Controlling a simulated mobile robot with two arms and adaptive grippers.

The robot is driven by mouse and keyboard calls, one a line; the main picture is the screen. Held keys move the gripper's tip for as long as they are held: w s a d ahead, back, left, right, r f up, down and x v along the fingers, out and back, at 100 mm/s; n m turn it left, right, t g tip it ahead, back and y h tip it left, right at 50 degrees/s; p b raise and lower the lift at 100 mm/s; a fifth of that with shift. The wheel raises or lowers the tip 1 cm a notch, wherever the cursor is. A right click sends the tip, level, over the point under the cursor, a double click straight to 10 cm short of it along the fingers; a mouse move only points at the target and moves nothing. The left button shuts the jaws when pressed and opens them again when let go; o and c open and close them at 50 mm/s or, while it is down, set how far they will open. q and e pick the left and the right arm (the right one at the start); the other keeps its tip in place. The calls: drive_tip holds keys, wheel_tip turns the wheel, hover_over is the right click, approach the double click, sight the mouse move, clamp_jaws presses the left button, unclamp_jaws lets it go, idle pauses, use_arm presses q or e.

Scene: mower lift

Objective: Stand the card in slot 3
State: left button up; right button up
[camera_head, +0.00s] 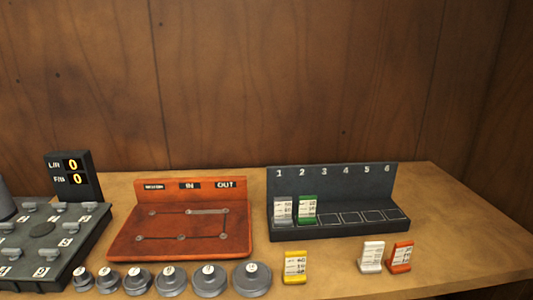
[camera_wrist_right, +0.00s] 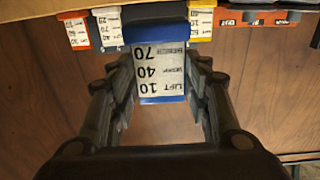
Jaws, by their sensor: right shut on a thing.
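The right wrist view shows my right gripper (camera_wrist_right: 160,78) shut on a blue-edged card (camera_wrist_right: 160,64) with a white printed face reading 10, 40 and 70. The print is upside down in that view. The dark card rack (camera_head: 332,184) is numbered 1 to 6 in the head view. A white card (camera_head: 283,209) stands in slot 1 and a green card (camera_head: 307,209) in slot 2. Slot 3 (camera_head: 328,219) is empty, as are the slots to its right. Neither gripper shows in the head view.
A yellow card (camera_head: 295,267), a white card (camera_head: 372,257) and an orange card (camera_head: 400,257) stand on the table (camera_head: 450,220) in front of the rack. A red-brown board (camera_head: 180,222), several grey weights (camera_head: 209,280) and a dark numbered tray (camera_head: 60,245) are left.

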drive_tip(key=shift+h, duration=0.3)
drive_tip(key=w, duration=0.1)
drive_tip(key=w+r, duration=0.1)
drive_tip(key=w+a+r, duration=0.1)
drive_tip(key=w, duration=0.1)
drive_tip(key=shift+r, duration=0.25)
drive_tip(key=shift+w+r+m, duration=0.3)
drive_tip(key=shift+w+r, duration=0.05)
drive_tip(key=shift+w, duration=0.1)
drive_tip(key=w, duration=0.4)
drive_tip(key=w+f+p, duration=0.1)
drive_tip(key=w, duration=0.4)
drive_tip(key=w+p, duration=0.1)
drive_tip(key=w, duration=0.4)
drive_tip(key=shift+w+a+f, duration=0.2)
drive_tip(key=shift+a, duration=0.1)
drive_tip(key=shift+w+f, duration=0.4)
drive_tip(key=shift+f, duration=0.25)
drive_tip(key=shift+w+f, duration=0.35)
drive_tip(key=shift+f, duration=0.55)
